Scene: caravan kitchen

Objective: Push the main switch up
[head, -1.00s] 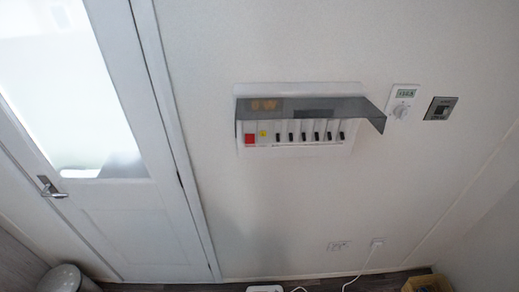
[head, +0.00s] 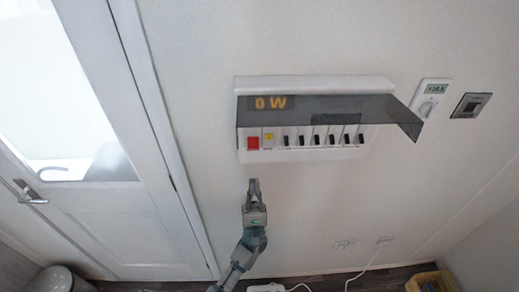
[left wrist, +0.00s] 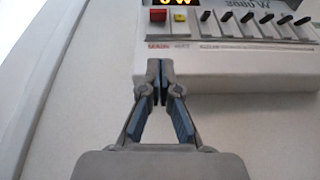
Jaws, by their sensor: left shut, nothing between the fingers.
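The fuse box (head: 310,82) is on the white wall with its smoky cover (head: 340,107) tilted open above the switches. My left gripper (head: 253,182) is shut and empty, pointing up, just below the red switch. In the left wrist view its closed fingertips (left wrist: 160,65) appear at the box's lower edge. My right gripper is not in view.
A thermostat (head: 430,97) and a dark wall switch (head: 470,105) are right of the box. A white door (head: 95,205) with a handle (head: 30,192) is at left. The wall below the box is clear down to sockets (head: 384,240) and a basket (head: 432,281).

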